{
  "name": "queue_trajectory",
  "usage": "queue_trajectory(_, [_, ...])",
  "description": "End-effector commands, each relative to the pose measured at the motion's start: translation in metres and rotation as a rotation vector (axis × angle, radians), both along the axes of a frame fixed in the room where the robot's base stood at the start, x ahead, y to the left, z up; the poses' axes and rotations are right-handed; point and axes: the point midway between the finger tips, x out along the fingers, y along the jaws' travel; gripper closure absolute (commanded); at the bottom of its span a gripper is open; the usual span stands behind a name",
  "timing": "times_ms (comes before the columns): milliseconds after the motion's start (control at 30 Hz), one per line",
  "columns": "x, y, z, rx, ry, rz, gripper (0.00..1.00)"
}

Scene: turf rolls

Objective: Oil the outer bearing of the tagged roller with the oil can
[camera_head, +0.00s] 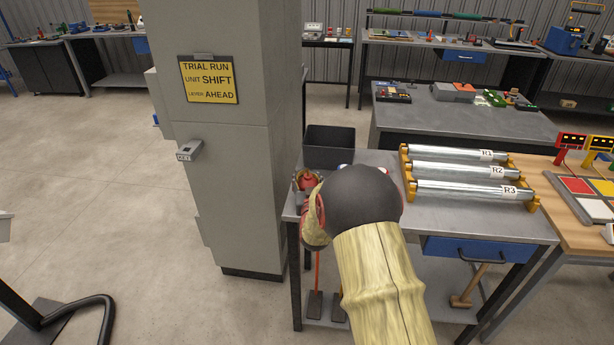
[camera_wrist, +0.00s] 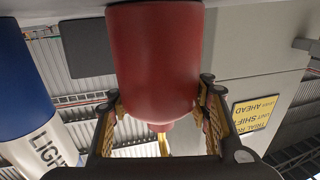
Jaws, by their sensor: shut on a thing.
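A red can (camera_wrist: 158,60), which appears to be the oil can, fills the middle of the wrist view, with a brass-coloured thin part below it. My gripper (camera_wrist: 162,100) is shut on it, one finger on each side. In the head view my arm hides most of the gripper; a red shape (camera_head: 307,182) shows at its left, near the bench's left end. Three metal rollers, labelled R1 (camera_head: 450,153), R2 (camera_head: 455,171) and R3 (camera_head: 465,190), lie on yellow supports on the bench at right. Besides these labels I cannot make out a tag.
A blue and white container marked LIGHT (camera_wrist: 35,130) stands beside the can in the wrist view. A black bin (camera_head: 330,140) sits at the bench's back left. A tall grey cabinet (camera_head: 225,200) with a yellow sign (camera_head: 209,80) stands left of the bench (camera_head: 415,217).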

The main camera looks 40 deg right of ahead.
Motion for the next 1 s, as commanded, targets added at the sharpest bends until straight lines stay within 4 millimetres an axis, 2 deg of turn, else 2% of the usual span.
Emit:
queue_trajectory(500, [-0.0001, 0.0001, -0.0008, 0.000, 0.000, 0.000, 0.34])
queue_trajectory(933, [-0.0004, 0.0002, 0.0001, 0.001, 0.002, 0.000, 0.34])
queue_trajectory(1000, [-0.0076, 0.0059, 0.0011, 0.001, 0.001, 0.000, 0.34])
